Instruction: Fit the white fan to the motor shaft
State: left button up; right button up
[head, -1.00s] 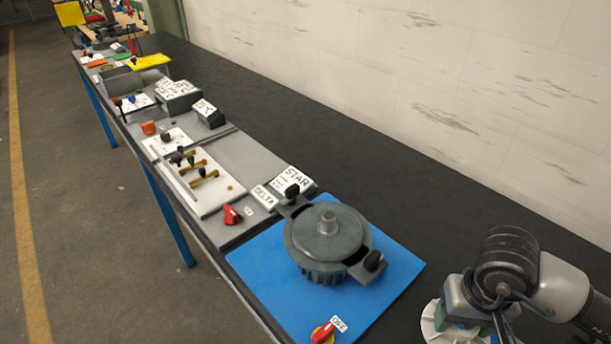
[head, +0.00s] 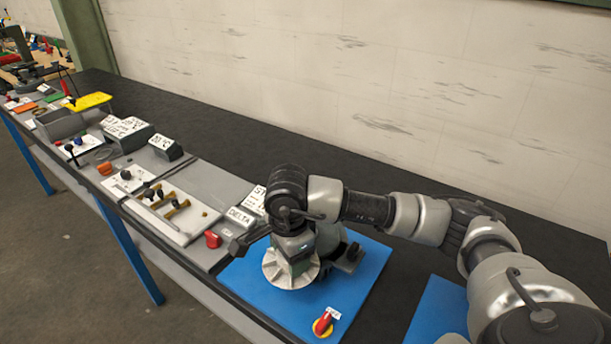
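My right gripper (head: 296,257) comes in from the right and hangs over the motor on the blue mat (head: 240,276). It is shut on the white fan (head: 281,279), a finned disc at its lower end; the fingertips are partly hidden. The motor (head: 348,256) is mostly hidden behind the gripper and fan; only a dark side bracket and part of its edge show. The motor shaft is hidden, so I cannot tell whether the fan touches it. My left gripper is not in view.
A red and yellow OFF switch (head: 323,323) is at the mat's front. A DELTA label (head: 240,216) and a red switch (head: 213,239) are left of the motor. A second blue mat (head: 432,315) lies at the right. The dark bench behind is clear up to the wall.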

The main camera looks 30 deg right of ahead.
jog(key=m, duration=0.2)
jog(key=w+d+r+m+p, duration=0.1)
jog(key=m, duration=0.1)
jog(key=w+d+r+m, duration=0.1)
jog(key=m, duration=0.1)
jog(key=shift+w+r+m, duration=0.1)
jog(key=shift+r+m, duration=0.05)
jog(key=shift+m, duration=0.15)
jog(key=w+d+r+m+p, duration=0.1)
jog(key=d+m+p, duration=0.1)
jog(key=m, duration=0.4)
jog(key=w+d+r+m+p, duration=0.1)
jog(key=w+d+r+m, duration=0.1)
jog(key=m, duration=0.5)
jog(key=w+d+r+m+p, duration=0.1)
jog(key=d+r+m+p, duration=0.1)
jog(key=m, duration=0.5)
jog(key=shift+w+d+p, duration=0.1)
jog(key=shift+w+p, duration=0.25)
jog(key=shift+w, duration=0.05)
pick_arm(q)
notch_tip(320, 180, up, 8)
jog(key=shift+p, duration=0.35)
pick_arm(e)
jog(key=m, duration=0.1)
jog(key=d+m, duration=0.1)
jog(key=m, duration=0.2)
jog(key=shift+w+d+r+m, duration=0.2)
jog(key=shift+w+r+m, duration=0.05)
jog(key=shift+w+m, duration=0.05)
